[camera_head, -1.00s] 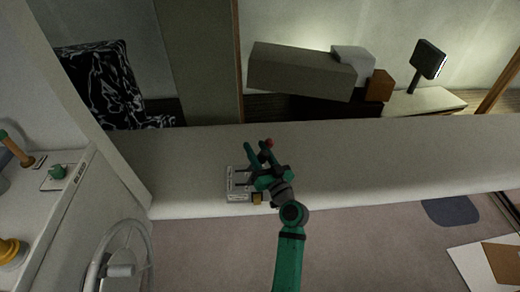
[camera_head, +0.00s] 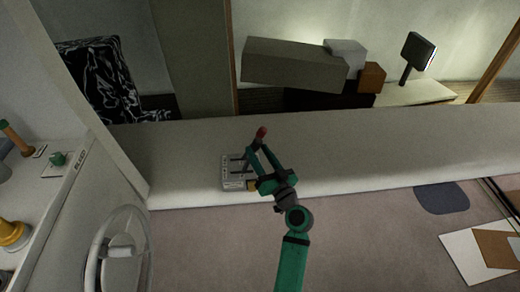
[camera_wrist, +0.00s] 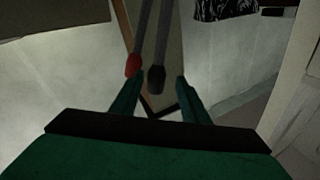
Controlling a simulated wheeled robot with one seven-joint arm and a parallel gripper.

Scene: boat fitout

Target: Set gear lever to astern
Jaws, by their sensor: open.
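A small pale lever box (camera_head: 231,184) with labels stands on the long light counter. In the wrist view two grey lever rods come down from the top. One ends in a red knob (camera_wrist: 132,66), the other in a black knob (camera_wrist: 156,79). The red knob also shows in the head view (camera_head: 262,132), just past my fingertips. My green gripper (camera_head: 257,149) is open. In the wrist view my gripper (camera_wrist: 158,80) has the black knob between its fingertips, with gaps on both sides. The red knob is close to the left fingertip; contact cannot be told. No lever labels are readable.
The counter (camera_head: 400,155) is clear to the right of the box. A steering wheel (camera_head: 118,250) and a side console (camera_head: 50,200) with a green knob and yellow fitting are at left. Boxes (camera_head: 305,65) and a dark screen (camera_head: 418,50) are behind the counter.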

